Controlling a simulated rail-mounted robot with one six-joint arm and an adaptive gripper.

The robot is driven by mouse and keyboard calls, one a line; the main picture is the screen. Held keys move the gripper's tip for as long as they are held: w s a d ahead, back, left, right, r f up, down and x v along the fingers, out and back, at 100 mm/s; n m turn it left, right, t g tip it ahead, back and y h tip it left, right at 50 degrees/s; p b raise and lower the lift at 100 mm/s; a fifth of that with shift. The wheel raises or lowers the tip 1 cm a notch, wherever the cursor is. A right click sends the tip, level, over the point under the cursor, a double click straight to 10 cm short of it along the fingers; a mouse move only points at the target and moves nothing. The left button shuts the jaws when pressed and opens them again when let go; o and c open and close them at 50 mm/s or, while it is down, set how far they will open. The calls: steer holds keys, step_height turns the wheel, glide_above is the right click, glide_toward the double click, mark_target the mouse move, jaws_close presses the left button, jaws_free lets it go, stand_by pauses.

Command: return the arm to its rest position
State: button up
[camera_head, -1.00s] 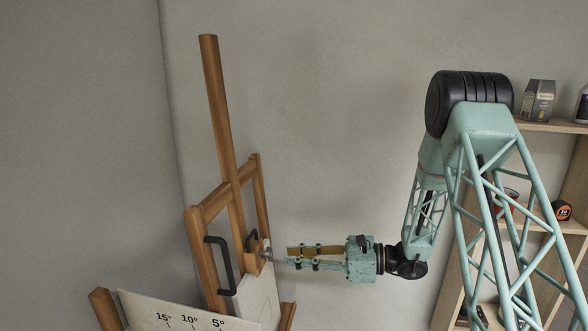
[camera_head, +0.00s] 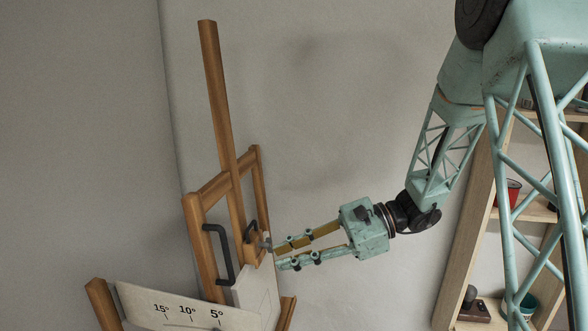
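My gripper (camera_head: 277,256) is at the end of my teal lattice arm, right of the wooden easel (camera_head: 220,145). Its two fingers, one brass-coloured above and one teal below, are parted with a gap between them. Nothing shows between the fingers. The fingertips point left, close to a small grey knob (camera_head: 265,241) on the easel's wooden block; I cannot tell whether the upper fingertip touches it.
The easel has black handles (camera_head: 221,254) and a white panel (camera_head: 258,288). An angle scale (camera_head: 180,309) marked 15°, 10°, 5° is at lower left. A wooden shelf (camera_head: 470,225) with a red cup (camera_head: 513,192) stands behind my arm. The wall area above my gripper is clear.

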steer(key=s+d+r+n+g+h+b, duration=0.1)
steer(key=s+d+n+h+b, duration=0.2)
steer(key=s, duration=0.7)
steer(key=s+d+r+n+h+b, duration=0.2)
steer(key=s+d+n+h, duration=0.15)
steer(key=s, duration=0.65)
steer(key=s+d+f+n+t+h+b, duration=0.2)
steer(key=s+d+n+t+h+b, duration=0.4)
steer(key=s+d, duration=0.9)
steer(key=shift+s+d+n+h+b, duration=0.35)
steer(key=shift+d+n+h+b, duration=0.1)
steer(key=shift+d+n+h, duration=0.25)
steer(key=shift+a, duration=0.1)
stand_by(0.7)
